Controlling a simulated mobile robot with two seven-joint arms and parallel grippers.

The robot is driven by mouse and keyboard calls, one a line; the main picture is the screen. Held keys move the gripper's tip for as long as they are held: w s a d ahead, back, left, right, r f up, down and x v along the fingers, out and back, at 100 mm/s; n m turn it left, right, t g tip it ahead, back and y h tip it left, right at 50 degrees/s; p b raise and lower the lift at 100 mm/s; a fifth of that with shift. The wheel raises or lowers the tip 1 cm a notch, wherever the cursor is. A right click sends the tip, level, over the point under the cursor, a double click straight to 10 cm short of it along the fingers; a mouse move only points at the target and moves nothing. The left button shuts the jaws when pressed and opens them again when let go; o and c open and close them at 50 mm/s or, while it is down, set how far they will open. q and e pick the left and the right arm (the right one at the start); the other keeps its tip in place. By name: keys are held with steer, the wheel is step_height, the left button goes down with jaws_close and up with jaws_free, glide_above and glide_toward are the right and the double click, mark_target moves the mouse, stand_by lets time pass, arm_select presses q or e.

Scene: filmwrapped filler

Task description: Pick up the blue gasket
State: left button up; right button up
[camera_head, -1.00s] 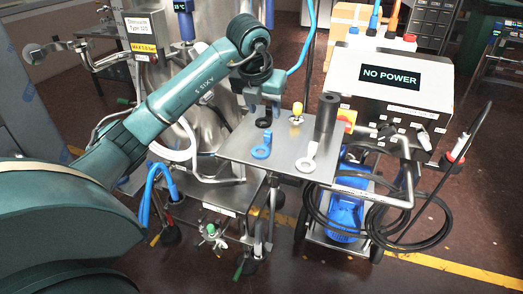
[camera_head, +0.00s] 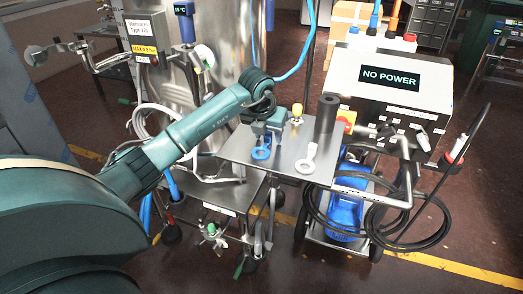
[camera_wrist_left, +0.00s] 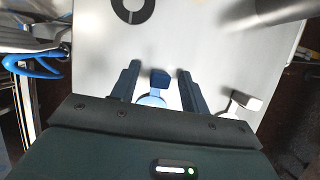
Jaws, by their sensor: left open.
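The blue gasket (camera_head: 261,153), a ring with a short tab, lies on the steel tabletop (camera_head: 240,148) near its left front edge. My left gripper (camera_head: 264,136) is at the tabletop right by it, pointing down. In the left wrist view, the gripper (camera_wrist_left: 159,69) is open, one finger on each side of the gasket's blue tab (camera_wrist_left: 160,77). There are gaps between the tab and both fingers, and I see no grip on it. Part of the ring is hidden behind the gripper body. My right gripper is not in view.
A white gasket (camera_head: 307,160) lies to the right, with a dark cylinder (camera_head: 327,114) and a yellow-topped piece (camera_head: 296,113) behind it. A black ring (camera_wrist_left: 133,8) lies beyond my fingers. A control box (camera_head: 391,80) and hoses stand right of the table.

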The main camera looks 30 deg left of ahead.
arm_select(q)
steer(key=shift+c, duration=0.5)
jaws_close()
steer(key=shift+r, duration=0.1)
